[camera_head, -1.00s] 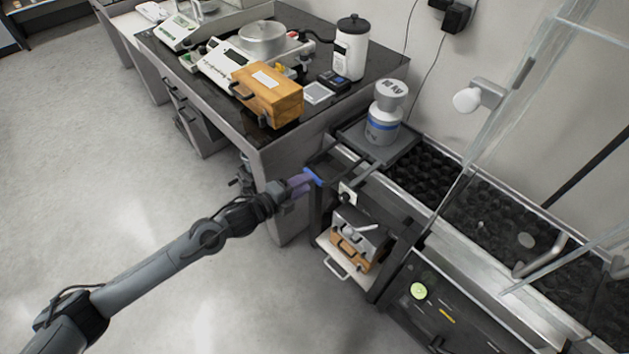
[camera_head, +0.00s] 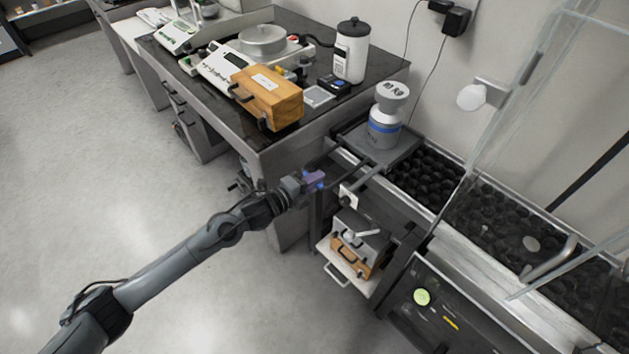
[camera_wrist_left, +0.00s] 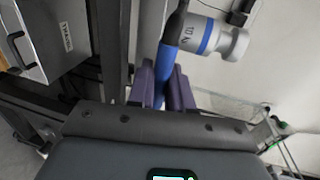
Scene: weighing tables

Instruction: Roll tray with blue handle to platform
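A dark grey flat tray (camera_head: 403,155) lies at the left end of a bed of black rollers (camera_head: 450,205). A grey metal weight (camera_head: 384,128) with a blue band stands upright on it. Dark bars run from the tray toward a blue handle (camera_head: 319,187). My left gripper (camera_head: 314,180) has its purple fingers on either side of this handle. In the left wrist view the blue handle (camera_wrist_left: 166,75) fills the gap between the fingers, which look shut on it. The weight (camera_wrist_left: 215,40) shows beyond. I cannot tell which part is the platform. My right gripper is not in view.
A dark-topped bench (camera_head: 335,115) with a wooden case (camera_head: 268,97), a scale and a white bottle (camera_head: 351,50) stands close behind the gripper. A shelf with cases (camera_head: 358,245) lies below right. Clear panels (camera_head: 500,130) rise over the rollers. The floor at left is clear.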

